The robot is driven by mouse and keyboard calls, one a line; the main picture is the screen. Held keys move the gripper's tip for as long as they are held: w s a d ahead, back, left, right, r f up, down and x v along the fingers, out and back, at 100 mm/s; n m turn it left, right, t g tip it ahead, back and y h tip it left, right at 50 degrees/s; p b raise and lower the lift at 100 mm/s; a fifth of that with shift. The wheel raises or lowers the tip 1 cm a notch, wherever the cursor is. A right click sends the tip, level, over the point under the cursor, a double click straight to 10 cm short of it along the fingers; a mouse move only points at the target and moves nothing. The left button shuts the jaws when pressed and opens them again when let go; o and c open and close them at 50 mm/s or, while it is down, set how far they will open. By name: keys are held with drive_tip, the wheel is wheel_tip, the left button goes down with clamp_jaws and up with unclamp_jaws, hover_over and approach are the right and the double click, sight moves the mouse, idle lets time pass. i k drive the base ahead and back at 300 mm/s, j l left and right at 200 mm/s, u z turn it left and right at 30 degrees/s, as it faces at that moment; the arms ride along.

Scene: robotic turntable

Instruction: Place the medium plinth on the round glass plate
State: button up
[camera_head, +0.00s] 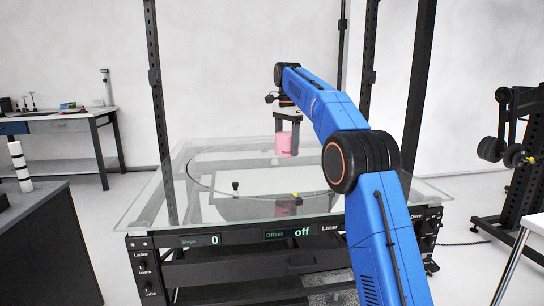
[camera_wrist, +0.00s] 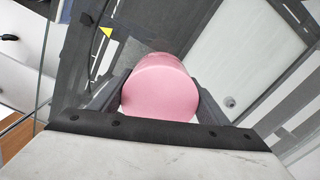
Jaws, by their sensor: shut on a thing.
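The plinth is a pink cylinder (camera_head: 284,144), held between the fingers of my gripper (camera_head: 286,122). In the wrist view the pink cylinder (camera_wrist: 160,90) fills the space between the two dark fingers (camera_wrist: 158,102), which are shut on it. The round glass plate (camera_head: 215,192) lies on the glass-topped turntable frame, marked by a dark ring. The cylinder appears upright and above the plate. A pink reflection shows in the glass below it. Whether it is clear of the glass is hard to tell, but the reflection lies well below it.
A small black object (camera_head: 235,186) and a small yellow piece (camera_head: 295,195) are on or near the glass. A yellow triangle (camera_wrist: 107,32) shows in the wrist view. Dark uprights (camera_head: 160,100) rise around the table. A dark counter (camera_head: 50,245) stands at the left.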

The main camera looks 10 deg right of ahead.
sight(275, 159)
drive_tip(key=i, duration=0.85)
